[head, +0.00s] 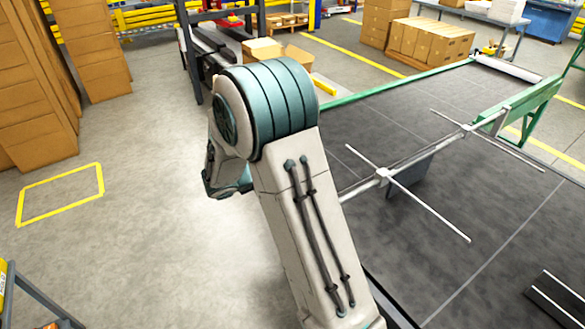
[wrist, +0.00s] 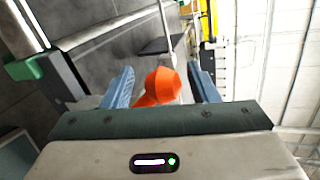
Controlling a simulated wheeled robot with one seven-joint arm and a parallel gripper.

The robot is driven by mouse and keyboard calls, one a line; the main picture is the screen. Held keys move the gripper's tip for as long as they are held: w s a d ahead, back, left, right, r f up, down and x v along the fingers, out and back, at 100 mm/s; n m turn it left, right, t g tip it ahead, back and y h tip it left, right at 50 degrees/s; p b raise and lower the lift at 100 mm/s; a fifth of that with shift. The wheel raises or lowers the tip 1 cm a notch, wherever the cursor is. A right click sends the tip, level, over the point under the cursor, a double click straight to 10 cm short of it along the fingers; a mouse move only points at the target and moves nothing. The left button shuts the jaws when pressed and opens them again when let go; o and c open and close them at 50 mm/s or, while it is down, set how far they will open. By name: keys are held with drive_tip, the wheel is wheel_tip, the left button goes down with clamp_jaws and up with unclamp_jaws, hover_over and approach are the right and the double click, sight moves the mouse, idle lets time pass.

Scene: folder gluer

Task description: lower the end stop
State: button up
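In the wrist view my gripper (wrist: 161,82) shows two blue fingers standing apart. An orange knob (wrist: 160,85) lies between them in the picture, with a gap to the right finger; I cannot tell whether the left finger touches it. In the head view my gripper is hidden behind my arm. A white bar (head: 412,160) with crossing rods spans the dark conveyor bed (head: 480,240). A grey plate (head: 410,174), perhaps the end stop, hangs below this bar close to the belt. The link between knob and plate is not visible.
A green side frame (head: 522,105) stands at the bed's far right. Cardboard boxes are stacked at the left (head: 90,50) and at the back (head: 430,40). The floor left of my arm is open, with a yellow-marked rectangle (head: 60,210).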

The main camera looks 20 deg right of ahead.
drive_tip(key=shift+s, duration=0.1)
drive_tip(key=b+v, duration=0.3)
drive_tip(key=v, duration=1)
drive_tip(key=shift+a, duration=0.35)
drive_tip(key=shift+s+r, duration=0.1)
